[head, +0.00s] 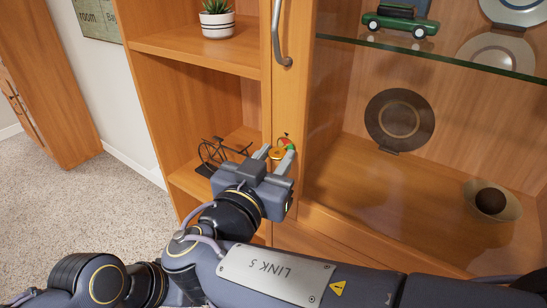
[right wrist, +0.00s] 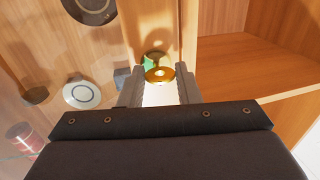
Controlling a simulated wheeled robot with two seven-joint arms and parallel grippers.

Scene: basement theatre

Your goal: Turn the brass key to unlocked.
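The brass key (head: 277,153) is a small round golden piece at the front upright of the wooden cabinet, with green and red marks (head: 290,144) beside it. In the right wrist view the key (right wrist: 159,76) shows as a gold disc with a bright centre, with a green patch (right wrist: 153,60) just behind it. My right gripper (head: 274,155) is at the key, its fingers apart on either side of it. The right wrist view shows the fingers (right wrist: 161,82) flanking the disc; I cannot tell whether they touch it. The way the key is turned is unclear. My left gripper is not in view.
A small bicycle model (head: 221,153) stands on the open shelf left of my gripper. A potted plant (head: 217,18) is above it. Right of the upright, the display section holds a dark plate (head: 399,120), a bowl (head: 492,201) and a green toy car (head: 401,20) on a glass shelf. A metal handle (head: 280,40) hangs above.

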